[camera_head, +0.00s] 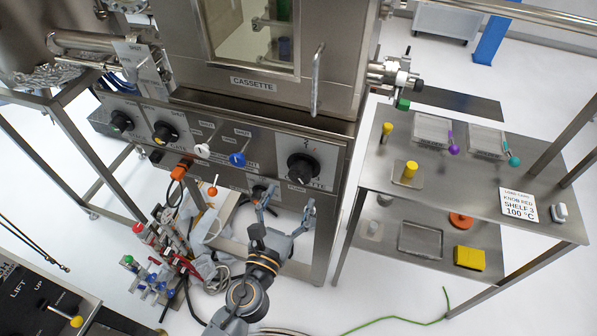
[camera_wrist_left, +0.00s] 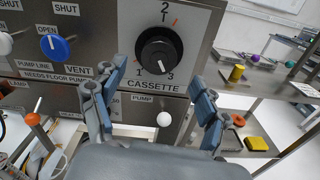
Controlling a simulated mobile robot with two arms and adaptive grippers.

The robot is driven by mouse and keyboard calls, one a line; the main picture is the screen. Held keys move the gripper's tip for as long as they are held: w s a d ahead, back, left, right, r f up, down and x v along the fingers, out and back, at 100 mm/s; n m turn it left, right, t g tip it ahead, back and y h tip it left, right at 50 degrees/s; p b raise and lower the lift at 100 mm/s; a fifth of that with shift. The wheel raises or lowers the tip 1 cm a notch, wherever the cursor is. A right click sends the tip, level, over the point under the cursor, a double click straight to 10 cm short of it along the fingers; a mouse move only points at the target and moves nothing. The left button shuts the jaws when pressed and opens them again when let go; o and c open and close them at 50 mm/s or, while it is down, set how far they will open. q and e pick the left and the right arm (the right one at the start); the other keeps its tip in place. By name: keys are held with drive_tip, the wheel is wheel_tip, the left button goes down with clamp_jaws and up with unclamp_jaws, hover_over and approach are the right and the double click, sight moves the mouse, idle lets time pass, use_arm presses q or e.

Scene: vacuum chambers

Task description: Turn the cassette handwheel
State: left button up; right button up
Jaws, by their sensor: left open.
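The cassette handwheel is a black round knob (camera_head: 302,167) on the grey front panel, under the chamber marked CASSETTE. In the left wrist view the knob (camera_wrist_left: 158,54) sits on a black dial with 1, 2 and 3 around it and CASSETTE printed below. A white line on its face points down, toward the 3 side. My left gripper (camera_head: 288,206) is open and empty, below and in front of the knob. In the left wrist view its blue-grey fingers (camera_wrist_left: 147,96) stand apart, below the knob and not touching it. My right gripper is not in view.
A blue VENT knob (camera_head: 237,159) and a white knob (camera_head: 203,150) lie left on the panel. A white PUMP knob (camera_wrist_left: 164,119) sits below the dial. A steel shelf table (camera_head: 450,195) stands at right.

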sight(299, 177)
use_arm(q)
drive_tip(key=x, duration=0.7)
drive_tip(key=shift+f+p, duration=0.1)
drive_tip(key=shift+p, duration=0.25)
drive_tip(key=shift+s, duration=0.1)
drive_tip(key=c, duration=1.1)
